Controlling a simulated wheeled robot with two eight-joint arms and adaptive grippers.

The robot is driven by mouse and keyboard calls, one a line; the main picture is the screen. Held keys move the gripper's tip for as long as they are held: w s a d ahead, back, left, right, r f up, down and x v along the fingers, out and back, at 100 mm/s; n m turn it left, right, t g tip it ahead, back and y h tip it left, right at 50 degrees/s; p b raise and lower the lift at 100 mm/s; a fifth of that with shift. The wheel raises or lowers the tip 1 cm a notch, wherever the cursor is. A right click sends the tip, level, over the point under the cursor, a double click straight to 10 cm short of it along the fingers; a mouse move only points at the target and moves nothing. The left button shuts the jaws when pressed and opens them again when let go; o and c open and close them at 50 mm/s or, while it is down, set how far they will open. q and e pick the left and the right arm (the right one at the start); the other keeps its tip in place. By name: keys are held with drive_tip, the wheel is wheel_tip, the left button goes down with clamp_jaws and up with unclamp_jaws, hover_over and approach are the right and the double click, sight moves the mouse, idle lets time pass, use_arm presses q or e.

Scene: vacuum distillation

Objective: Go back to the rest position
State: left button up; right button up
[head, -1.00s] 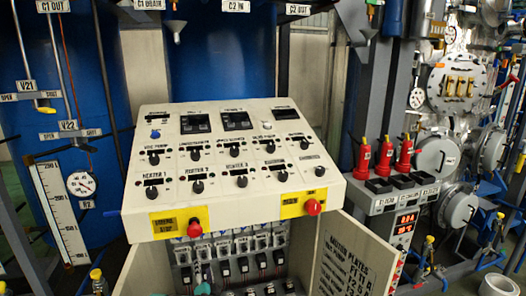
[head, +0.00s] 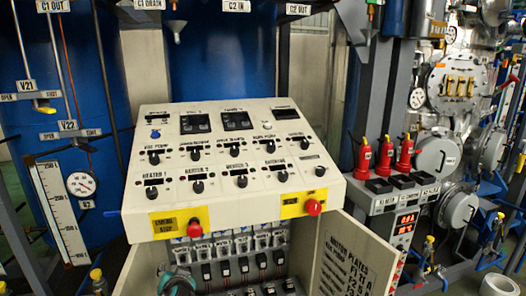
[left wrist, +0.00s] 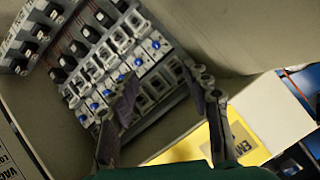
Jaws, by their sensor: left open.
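My left gripper (left wrist: 165,115) is open in the left wrist view. Its two dark fingers stand apart with nothing between them, in front of rows of breakers (left wrist: 134,57) inside the cabinet. In the head view only a teal and dark part of my left gripper (head: 178,283) shows at the bottom edge, in front of the lower left of the open cabinet. The control console (head: 235,165) with its knobs stands above the breakers. My right gripper is in neither view.
The open cabinet door (head: 352,262) stands on the right of the breakers. Red emergency buttons (head: 313,207) stick out from the console's front. Blue columns (head: 225,60) rise behind.

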use_arm(q)
drive_tip(key=s+d+f+g+h, duration=0.1)
drive_tip(key=s+d, duration=0.2)
drive_tip(key=s, duration=0.5)
drive_tip(key=s+d+f+n+g+h, duration=0.1)
drive_tip(key=s+d+h, duration=0.1)
drive_tip(key=s, duration=0.6)
drive_tip(key=s+d+f+g+h, duration=0.2)
drive_tip(key=s+d, duration=0.1)
drive_tip(key=s, duration=0.5)
drive_tip(key=shift+s+d+n, duration=0.3)
drive_tip(key=shift+s, duration=0.1)
drive_tip(key=shift+a, duration=0.1)
